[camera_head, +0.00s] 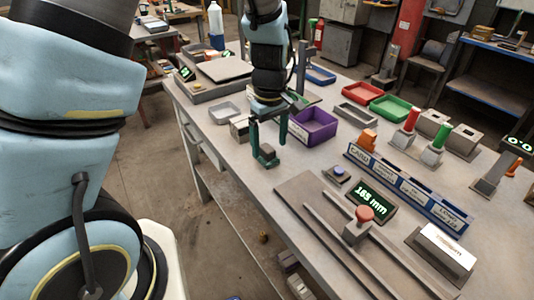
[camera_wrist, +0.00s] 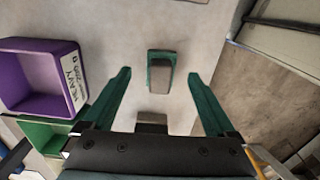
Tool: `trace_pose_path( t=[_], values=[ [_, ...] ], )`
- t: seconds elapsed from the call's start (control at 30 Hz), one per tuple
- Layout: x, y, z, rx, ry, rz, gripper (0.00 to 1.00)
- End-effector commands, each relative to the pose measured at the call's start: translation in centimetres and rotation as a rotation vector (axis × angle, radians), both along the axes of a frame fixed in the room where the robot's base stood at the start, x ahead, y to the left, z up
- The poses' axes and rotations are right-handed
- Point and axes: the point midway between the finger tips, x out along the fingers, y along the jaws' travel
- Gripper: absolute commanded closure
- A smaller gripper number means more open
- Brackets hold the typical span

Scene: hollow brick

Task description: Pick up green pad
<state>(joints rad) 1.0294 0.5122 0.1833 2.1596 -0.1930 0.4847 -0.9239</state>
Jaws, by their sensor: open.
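A small green block with a grey top face, which looks like the green pad (camera_wrist: 160,72), lies on the grey table. In the head view the pad (camera_head: 266,158) is low by my fingertips, near the table's left edge. My gripper (camera_head: 268,146) points down with its dark green fingers apart. In the wrist view the pad appears between the fingertips of my gripper (camera_wrist: 159,74), with a gap on each side. Nothing is held. I cannot tell the exact height of the fingertips above the table.
A metal block (camera_head: 239,129) and a grey tray (camera_head: 225,112) are to the left. A flat plate with rails (camera_head: 310,205) lies nearer the front.

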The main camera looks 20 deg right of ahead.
Motion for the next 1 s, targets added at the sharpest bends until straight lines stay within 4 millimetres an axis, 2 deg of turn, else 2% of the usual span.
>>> trace_pose_path(
  t=[0.23,0.53,1.0],
  values=[
    [0.2,0.3,-2.9,0.002,0.001,0.000,0.09],
    [0.2,0.2,-3.3,-0.001,0.000,-0.001,0.09],
    [0.2,0.2,-3.3,0.000,0.000,-0.001,0.62]
  ],
)
